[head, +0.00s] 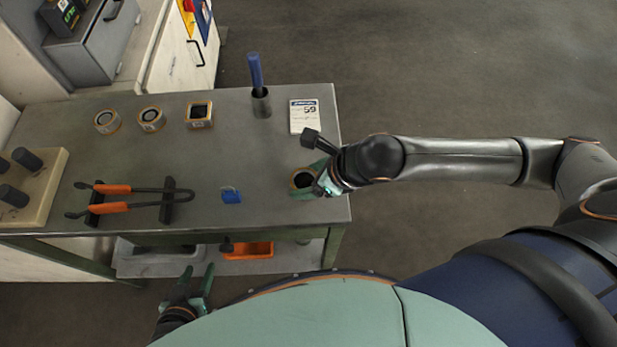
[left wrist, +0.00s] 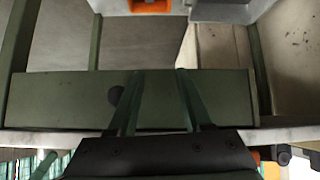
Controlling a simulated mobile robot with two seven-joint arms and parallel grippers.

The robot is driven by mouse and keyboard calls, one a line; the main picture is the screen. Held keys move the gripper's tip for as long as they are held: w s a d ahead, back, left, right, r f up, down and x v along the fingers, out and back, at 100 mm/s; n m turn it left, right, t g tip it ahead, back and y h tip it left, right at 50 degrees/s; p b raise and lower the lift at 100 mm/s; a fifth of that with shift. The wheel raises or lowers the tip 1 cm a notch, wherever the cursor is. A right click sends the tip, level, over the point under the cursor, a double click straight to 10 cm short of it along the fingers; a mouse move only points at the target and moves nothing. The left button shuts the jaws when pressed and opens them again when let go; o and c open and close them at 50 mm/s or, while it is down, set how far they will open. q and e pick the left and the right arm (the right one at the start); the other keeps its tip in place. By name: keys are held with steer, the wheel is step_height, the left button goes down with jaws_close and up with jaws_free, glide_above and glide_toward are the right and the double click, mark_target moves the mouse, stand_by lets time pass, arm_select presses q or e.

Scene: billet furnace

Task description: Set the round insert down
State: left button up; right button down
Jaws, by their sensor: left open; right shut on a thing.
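The round insert (head: 301,180), a ring with a dark centre, is at the right front corner of the grey table (head: 265,150). My right gripper (head: 308,181) is shut on it, with green fingers beside the ring. I cannot tell whether the insert touches the tabletop or is just above it. My left gripper (head: 199,271) is open and empty, low in front of the table's front edge. In the left wrist view its two fingers (left wrist: 157,78) stand apart before a green table beam.
Two round pieces (head: 107,121) (head: 151,118) and a square one (head: 199,114) stand at the back. Orange-handled tongs (head: 128,189) rest on black supports. A blue-handled tool (head: 257,80) stands in a cup near a white card (head: 304,115). A blue item (head: 231,196) lies mid-table.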

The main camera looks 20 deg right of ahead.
steer(key=shift+w+a+f, duration=0.1)
jaws_free()
steer(key=shift+f, duration=0.15)
steer(key=shift+r, duration=0.2)
steer(key=p+v, duration=0.5)
steer(key=v, duration=0.7)
